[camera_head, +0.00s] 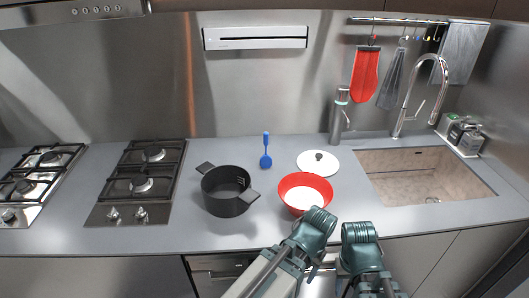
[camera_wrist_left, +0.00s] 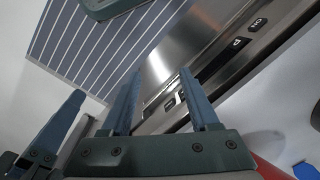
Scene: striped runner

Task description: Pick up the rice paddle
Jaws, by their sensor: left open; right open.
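My right gripper (camera_head: 371,287) is low in the head view, in front of the counter edge, apart from the utensil. It is open. My left gripper (camera_wrist_left: 159,75) is open and empty in the left wrist view, over a steel appliance front. In the head view its fingers are hard to make out.
A black pot (camera_head: 226,199) stands left of the utensil. A red bowl (camera_head: 319,181) with white contents stands right front, a white lid (camera_head: 306,164) behind it. A sink (camera_head: 425,181) is at right, gas burners (camera_head: 136,198) at left. A striped runner (camera_wrist_left: 75,50) lies below.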

